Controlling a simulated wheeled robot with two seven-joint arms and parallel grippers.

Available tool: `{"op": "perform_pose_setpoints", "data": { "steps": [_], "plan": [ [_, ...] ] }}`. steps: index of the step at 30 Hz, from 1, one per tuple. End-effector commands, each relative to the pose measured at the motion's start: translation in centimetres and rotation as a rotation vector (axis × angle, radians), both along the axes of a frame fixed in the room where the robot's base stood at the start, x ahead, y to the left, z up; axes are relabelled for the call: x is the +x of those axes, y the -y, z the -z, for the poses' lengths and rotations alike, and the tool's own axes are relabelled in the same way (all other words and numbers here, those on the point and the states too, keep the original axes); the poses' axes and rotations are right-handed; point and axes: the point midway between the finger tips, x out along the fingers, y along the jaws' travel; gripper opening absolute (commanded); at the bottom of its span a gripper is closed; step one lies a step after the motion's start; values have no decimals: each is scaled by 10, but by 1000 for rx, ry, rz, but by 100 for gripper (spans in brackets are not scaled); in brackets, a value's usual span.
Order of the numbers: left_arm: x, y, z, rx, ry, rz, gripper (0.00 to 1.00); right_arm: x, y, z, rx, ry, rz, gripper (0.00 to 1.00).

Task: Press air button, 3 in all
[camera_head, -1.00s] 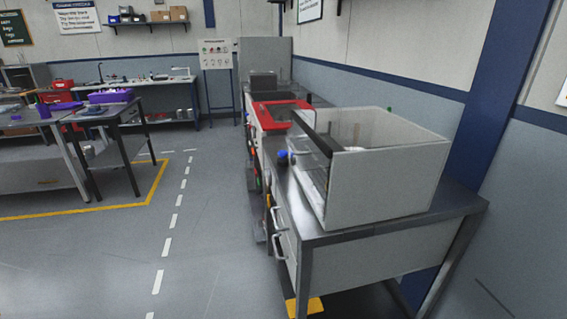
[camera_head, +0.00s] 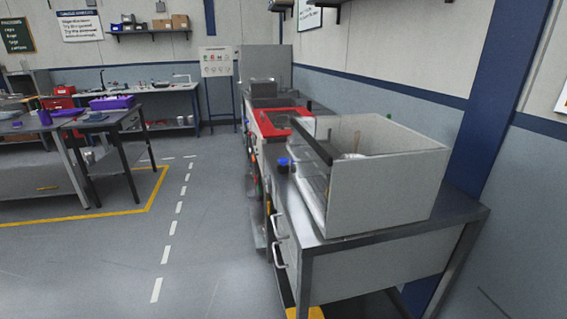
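A grey open-topped enclosure (camera_head: 385,190) with a clear front panel stands on the metal workbench (camera_head: 400,235) at the right. A small blue knob or button (camera_head: 283,162) shows at the bench's aisle side, left of the enclosure. I cannot tell whether it is the air button. Small coloured parts along the aisle side of the bench row are blurred. Neither of my grippers is in view.
A red-framed machine (camera_head: 275,122) stands farther along the bench row. Drawer handles (camera_head: 278,255) stick out into the aisle. Tables with a purple bin (camera_head: 110,102) stand at the left. The grey floor (camera_head: 205,240) between is clear.

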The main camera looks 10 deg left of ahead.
Motion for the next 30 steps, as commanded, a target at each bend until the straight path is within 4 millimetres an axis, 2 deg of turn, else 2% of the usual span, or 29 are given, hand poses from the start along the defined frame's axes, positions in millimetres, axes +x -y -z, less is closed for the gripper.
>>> {"op": "perform_pose_setpoints", "data": {
  "steps": [1,4,30],
  "plan": [
    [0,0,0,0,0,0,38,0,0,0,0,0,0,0],
    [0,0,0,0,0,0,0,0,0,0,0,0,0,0],
    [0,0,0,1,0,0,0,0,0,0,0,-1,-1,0]
  ]
}}
